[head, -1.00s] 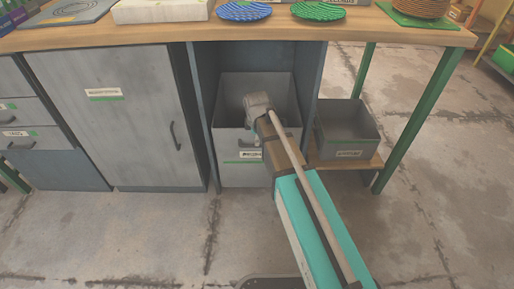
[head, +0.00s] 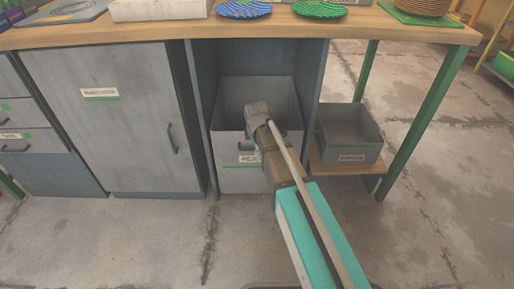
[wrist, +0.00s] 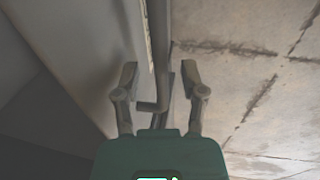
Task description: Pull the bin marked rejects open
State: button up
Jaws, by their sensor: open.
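The grey bin marked rejects (head: 227,178) stands in the open bay under the bench. Its inside shows from above, and its front carries a green-edged label, partly hidden by my arm. My gripper (wrist: 160,76) is open over the bin's front in the wrist view. One finger is on the bin side and the other is over the floor side. A dark bent handle (wrist: 151,107) lies between and just below the fingers, not gripped. In the head view my arm hides the fingertips.
A closed cabinet door (head: 130,140) with a dark handle is on the left, with drawers (head: 30,140) beside it. Another labelled grey bin (head: 350,140) sits on a low shelf at right, near a green bench leg (head: 420,120). The floor in front is clear.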

jog(key=shift+c, duration=0.2)
grip_shut()
jog(key=shift+s, duration=0.1)
